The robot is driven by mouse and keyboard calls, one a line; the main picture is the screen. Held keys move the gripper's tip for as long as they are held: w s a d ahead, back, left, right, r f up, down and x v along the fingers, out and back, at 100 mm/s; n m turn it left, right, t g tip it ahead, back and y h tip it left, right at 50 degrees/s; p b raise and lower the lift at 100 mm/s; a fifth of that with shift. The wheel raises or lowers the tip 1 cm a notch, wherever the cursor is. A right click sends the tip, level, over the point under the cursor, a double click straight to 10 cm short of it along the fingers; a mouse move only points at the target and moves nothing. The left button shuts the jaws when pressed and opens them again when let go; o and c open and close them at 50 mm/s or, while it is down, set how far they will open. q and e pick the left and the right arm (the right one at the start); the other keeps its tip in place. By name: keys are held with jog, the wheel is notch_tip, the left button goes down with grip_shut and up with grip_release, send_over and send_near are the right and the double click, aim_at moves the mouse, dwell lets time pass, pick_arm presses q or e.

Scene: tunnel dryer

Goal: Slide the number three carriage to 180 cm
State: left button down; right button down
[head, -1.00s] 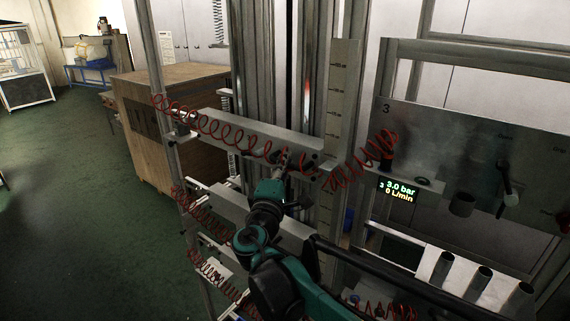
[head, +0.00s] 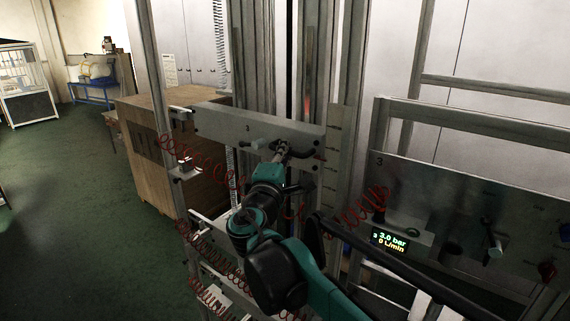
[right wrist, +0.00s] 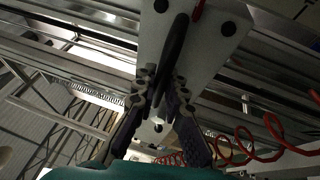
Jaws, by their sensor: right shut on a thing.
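The number three carriage (head: 225,126) is a grey horizontal beam marked 3, between upright rails near the top of the frame. Its right end is beside the upper part of a pale vertical scale plate (head: 334,165), whose figures are too small to read. My right gripper (head: 281,155) is at the carriage's front near its right end. In the right wrist view, the gripper (right wrist: 157,92) is shut on a black handle (right wrist: 174,45) in front of the pale carriage face (right wrist: 208,42). My left gripper is not in view.
Red coiled hoses (head: 205,172) hang below the carriage and to its right. A panel (head: 450,190) marked 3, with a display (head: 389,239) reading 3.0 bar, stands at right. A wooden crate (head: 150,145) is behind at left. Green floor (head: 75,220) is clear at left.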

jog(key=shift+r+p, duration=0.45)
jog(key=shift+r, duration=1.1)
jog(key=c, duration=1.6)
grip_release()
jog(key=v, duration=1.2)
jog(key=shift+f, duration=0.1)
